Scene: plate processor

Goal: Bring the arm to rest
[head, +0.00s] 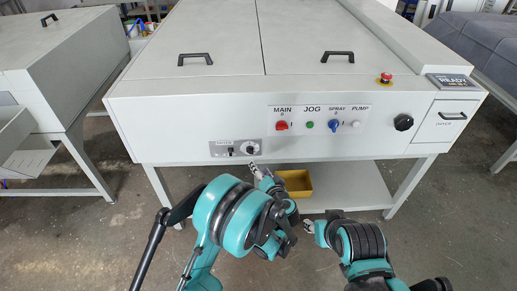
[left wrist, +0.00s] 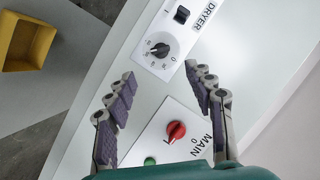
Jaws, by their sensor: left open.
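My left gripper (head: 256,170) is in front of the machine, just below the dryer panel (head: 222,149). In the left wrist view its two fingers (left wrist: 165,88) are spread wide with nothing between them. Beyond them are the dryer knob (left wrist: 160,50) and the red MAIN knob (left wrist: 176,131). My left arm bends in from the lower left. My right gripper (head: 308,227) is low in front of the machine's lower shelf, small and partly hidden by its own arm; its jaws cannot be made out.
A yellow bin (head: 297,180) sits on the lower shelf (head: 350,185). Another machine (head: 60,60) stands at the left.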

